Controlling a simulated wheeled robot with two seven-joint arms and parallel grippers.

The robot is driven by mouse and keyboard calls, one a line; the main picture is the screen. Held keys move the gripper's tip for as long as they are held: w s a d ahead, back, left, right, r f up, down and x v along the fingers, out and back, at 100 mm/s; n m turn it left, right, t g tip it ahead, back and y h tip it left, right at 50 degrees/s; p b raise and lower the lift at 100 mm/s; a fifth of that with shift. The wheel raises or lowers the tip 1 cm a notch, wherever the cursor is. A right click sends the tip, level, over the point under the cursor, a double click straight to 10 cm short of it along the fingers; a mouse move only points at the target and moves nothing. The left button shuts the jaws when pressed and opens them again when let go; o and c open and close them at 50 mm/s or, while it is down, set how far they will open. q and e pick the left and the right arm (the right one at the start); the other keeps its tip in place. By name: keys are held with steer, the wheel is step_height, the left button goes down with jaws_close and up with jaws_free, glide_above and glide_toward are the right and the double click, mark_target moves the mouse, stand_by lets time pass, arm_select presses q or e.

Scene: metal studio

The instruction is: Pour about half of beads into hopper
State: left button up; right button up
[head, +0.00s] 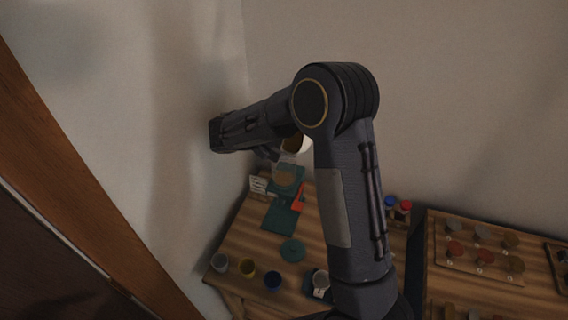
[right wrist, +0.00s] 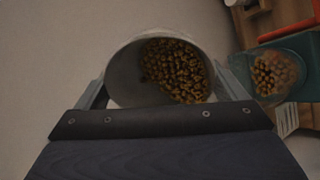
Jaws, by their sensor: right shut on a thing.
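My right gripper (right wrist: 160,110) is shut on a pale cup (right wrist: 128,75). The cup is tilted, and golden-brown beads (right wrist: 178,70) lie inside it toward the right side in the right wrist view. In the head view the cup (head: 306,145) shows partly behind my right arm, above the hopper. The clear hopper (head: 286,176) sits on a teal stand and holds some beads. It also shows in the right wrist view (right wrist: 283,78), right of the cup, with beads in it. The head view hides most of my right gripper (head: 275,152). My left gripper is not in view.
A small white card (head: 258,184) stands left of the hopper. Another table (head: 450,285) is at right.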

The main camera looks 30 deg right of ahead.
steer(key=shift+a+f+h+b, duration=0.35)
steer(key=shift+f+h, duration=0.1)
steer(key=shift+h, duration=0.25)
stand_by(1.0)
steer(key=shift+w+a+r+h+b, duration=0.15)
steer(key=shift+a+h+b, duration=0.35)
steer(key=shift+h+b, duration=0.85)
stand_by(2.1)
